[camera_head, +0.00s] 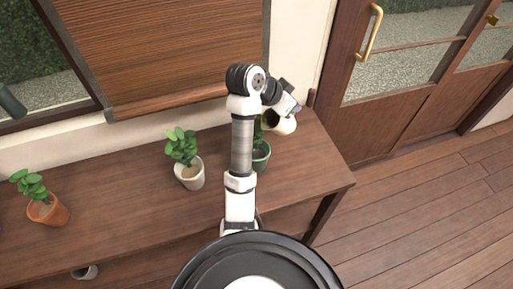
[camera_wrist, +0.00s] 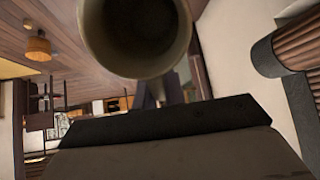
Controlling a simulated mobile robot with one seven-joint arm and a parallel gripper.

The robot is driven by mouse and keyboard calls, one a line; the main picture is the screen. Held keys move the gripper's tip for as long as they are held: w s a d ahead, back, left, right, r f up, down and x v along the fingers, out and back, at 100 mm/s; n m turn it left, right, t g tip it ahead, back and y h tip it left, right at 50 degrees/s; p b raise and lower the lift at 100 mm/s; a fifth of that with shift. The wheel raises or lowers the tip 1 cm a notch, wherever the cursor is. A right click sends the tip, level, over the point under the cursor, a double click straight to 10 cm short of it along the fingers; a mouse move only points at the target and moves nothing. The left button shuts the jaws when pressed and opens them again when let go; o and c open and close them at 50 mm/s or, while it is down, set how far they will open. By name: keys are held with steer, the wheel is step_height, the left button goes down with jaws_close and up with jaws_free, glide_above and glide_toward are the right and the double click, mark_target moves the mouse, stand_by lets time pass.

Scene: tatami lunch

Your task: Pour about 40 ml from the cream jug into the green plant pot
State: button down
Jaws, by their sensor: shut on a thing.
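The cream jug (camera_head: 287,125) is in my gripper (camera_head: 285,108) above the right end of the wooden table. It looks tilted, with its dark opening toward the left. In the wrist view the jug (camera_wrist: 182,38) shows its round rim and dark inside, just past my gripper (camera_wrist: 160,112). The green plant pot (camera_head: 262,158) stands on the table below and a little left of the jug, partly hidden behind my arm. Its plant is mostly hidden. No stream of liquid is visible, and the level inside the jug cannot be made out.
A white pot with a leafy plant (camera_head: 189,178) stands left of my arm on the table (camera_head: 120,200). A terracotta pot with a plant (camera_head: 47,211) is at the far left. A small pot (camera_head: 84,272) sits below the table. A wall and window are behind; the floor at right is clear.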

steer(key=shift+w+g+y, duration=0.1)
steer(key=shift+g+y, duration=0.3)
steer(key=shift+y, duration=0.2)
steer(key=shift+w+d+f+y, duration=0.1)
steer(key=shift+d+f+y, duration=0.2)
steer(key=shift+f, duration=0.15)
steer(key=shift+g, duration=0.3)
stand_by(1.3)
steer(key=shift+w+d+f+g+y, duration=0.2)
steer(key=shift+d+f+g+y, duration=0.1)
steer(key=shift+f+y, duration=0.35)
steer(key=f+g+y, duration=0.1)
steer(key=f, duration=0.2)
steer(key=w+d+f+y, duration=0.1)
steer(key=f, duration=0.2)
steer(key=d+f+g+y, duration=0.1)
steer(key=f, duration=0.1)
steer(key=shift+w+f+g+y, duration=0.15)
steer(key=shift+f+g+y, duration=0.15)
steer(key=shift+f+y, duration=0.1)
steer(key=shift+w+d+f, duration=0.1)
steer(key=shift+d+f, duration=0.05)
steer(key=shift+f, duration=0.55)
steer(key=shift+d+f, duration=0.1)
